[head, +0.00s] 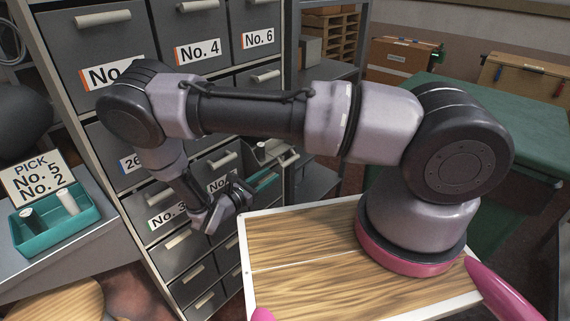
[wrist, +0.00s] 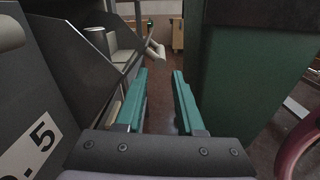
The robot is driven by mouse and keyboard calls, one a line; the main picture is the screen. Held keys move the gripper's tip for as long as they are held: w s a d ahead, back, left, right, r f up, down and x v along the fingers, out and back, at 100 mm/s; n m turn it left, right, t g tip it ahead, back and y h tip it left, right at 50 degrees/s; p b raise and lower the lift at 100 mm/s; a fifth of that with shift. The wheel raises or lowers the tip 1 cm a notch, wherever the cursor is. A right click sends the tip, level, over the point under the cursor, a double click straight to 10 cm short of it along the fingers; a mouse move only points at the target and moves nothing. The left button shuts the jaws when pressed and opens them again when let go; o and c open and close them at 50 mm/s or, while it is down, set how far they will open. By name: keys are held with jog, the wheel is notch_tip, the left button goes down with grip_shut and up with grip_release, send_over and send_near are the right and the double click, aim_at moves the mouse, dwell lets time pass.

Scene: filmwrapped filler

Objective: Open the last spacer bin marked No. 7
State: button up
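My gripper (head: 264,182) is low at the right side of the grey drawer cabinet (head: 100,45). In the wrist view its two teal fingers (wrist: 161,73) are apart with nothing between them. No label reading No. 7 is legible in either view. A pulled-out drawer (head: 268,152) at the cabinet's right side holds pale items, and its front label is not visible. The same open drawer (wrist: 108,65) shows in the wrist view, with a pale handle (wrist: 155,54), beyond and left of the fingers. My arm hides part of the cabinet's middle.
A bin front labelled No. 5 (wrist: 35,145) is close on the wrist view's left. A dark green block-like surface (wrist: 240,90) stands close on its right. A teal tray (head: 60,235) and a sign reading PICK No. 5 No. 2 (head: 40,178) stand at the left.

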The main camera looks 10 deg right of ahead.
aim_at(285, 162)
jog(key=x, duration=0.8)
jog(key=shift+w+d, duration=0.2)
jog(key=shift+d, duration=0.05)
grip_shut()
dwell(1.0)
